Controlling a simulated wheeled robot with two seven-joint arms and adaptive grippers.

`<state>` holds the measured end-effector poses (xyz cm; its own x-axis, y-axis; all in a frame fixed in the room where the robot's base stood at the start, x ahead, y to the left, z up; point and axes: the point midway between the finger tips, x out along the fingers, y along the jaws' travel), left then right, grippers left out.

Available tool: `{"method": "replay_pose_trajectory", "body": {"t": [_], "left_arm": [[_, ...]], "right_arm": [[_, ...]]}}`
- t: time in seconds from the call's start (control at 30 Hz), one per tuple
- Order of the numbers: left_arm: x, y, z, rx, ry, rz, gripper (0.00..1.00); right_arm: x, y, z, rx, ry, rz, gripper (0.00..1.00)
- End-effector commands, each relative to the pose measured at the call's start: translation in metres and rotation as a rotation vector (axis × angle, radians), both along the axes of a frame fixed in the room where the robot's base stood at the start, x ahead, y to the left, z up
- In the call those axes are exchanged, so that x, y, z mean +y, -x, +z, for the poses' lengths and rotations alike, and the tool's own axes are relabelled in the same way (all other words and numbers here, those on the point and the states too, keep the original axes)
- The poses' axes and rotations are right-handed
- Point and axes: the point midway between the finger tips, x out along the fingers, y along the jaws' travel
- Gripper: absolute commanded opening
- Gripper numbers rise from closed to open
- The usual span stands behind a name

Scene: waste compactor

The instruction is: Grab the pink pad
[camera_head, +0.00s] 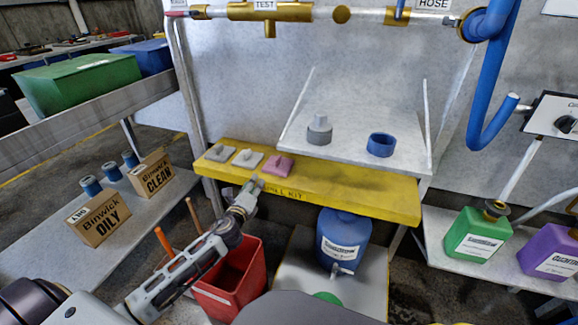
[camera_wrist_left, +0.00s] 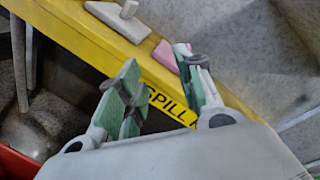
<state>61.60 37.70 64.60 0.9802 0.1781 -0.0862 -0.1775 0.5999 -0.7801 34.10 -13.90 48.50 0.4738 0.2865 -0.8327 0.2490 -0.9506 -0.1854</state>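The pink pad (camera_head: 278,166) lies on the yellow spill kit shelf (camera_head: 345,195), the rightmost of three pads in a row. My left gripper (camera_head: 252,186) is just in front of the shelf edge, below and left of the pink pad in the head view. In the left wrist view the left gripper (camera_wrist_left: 160,82) has its green-padded fingers apart with nothing between them. The pink pad (camera_wrist_left: 166,56) shows there beyond the fingers, partly hidden by the right-hand finger. I see no contact with it. My right gripper is not in view.
Two grey pads (camera_head: 247,158) (camera_head: 219,153) lie left of the pink one. A tilted white shelf with a grey part (camera_head: 320,131) and blue ring (camera_head: 381,145) is behind. A red bin (camera_head: 236,275) and blue container (camera_head: 342,240) stand below.

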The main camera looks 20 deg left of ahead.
Motion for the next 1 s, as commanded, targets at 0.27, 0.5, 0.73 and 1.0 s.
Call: {"method": "replay_pose_trajectory", "body": {"t": [0.27,0.5,0.73,1.0], "left_arm": [[-0.009,-0.003,0.008,0.001,-0.356,-0.07,0.36],[-0.018,-0.004,0.014,0.004,-0.611,-0.117,0.36],[-0.024,-0.004,0.015,0.014,-0.799,-0.148,0.36],[-0.025,-0.004,0.015,0.027,-0.902,-0.154,0.36]], "right_arm": [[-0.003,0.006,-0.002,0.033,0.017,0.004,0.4],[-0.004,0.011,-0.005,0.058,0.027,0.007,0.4],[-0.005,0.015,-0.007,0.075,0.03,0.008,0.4],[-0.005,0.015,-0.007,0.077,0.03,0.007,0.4]]}}
